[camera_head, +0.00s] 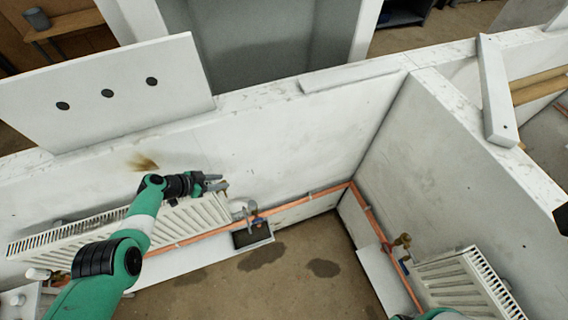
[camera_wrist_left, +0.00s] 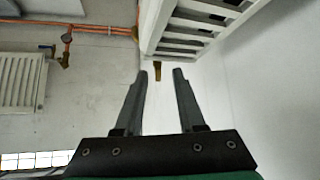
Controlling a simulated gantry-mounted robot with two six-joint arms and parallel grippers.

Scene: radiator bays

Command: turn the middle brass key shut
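In the wrist view a small brass key (camera_wrist_left: 157,72) shows beyond and between the fingertips of my left gripper (camera_wrist_left: 161,74). The fingers are apart and nothing is held. In the head view my left gripper (camera_head: 221,182) is over the right end of the white radiator (camera_head: 190,222) along the long wall; the key there is largely hidden by the gripper. A brass valve (camera_head: 403,241) sits beside the right radiator (camera_head: 462,283); a brass valve also shows in the wrist view (camera_wrist_left: 48,48). I cannot tell for sure which key is the middle one. My right gripper is out of view.
A copper pipe (camera_head: 310,194) runs along the wall base. A grey-blue fitting (camera_head: 250,209) stands on it, above a dark tray (camera_head: 252,237). A white panel with three dark holes (camera_head: 130,112) stands behind my left arm.

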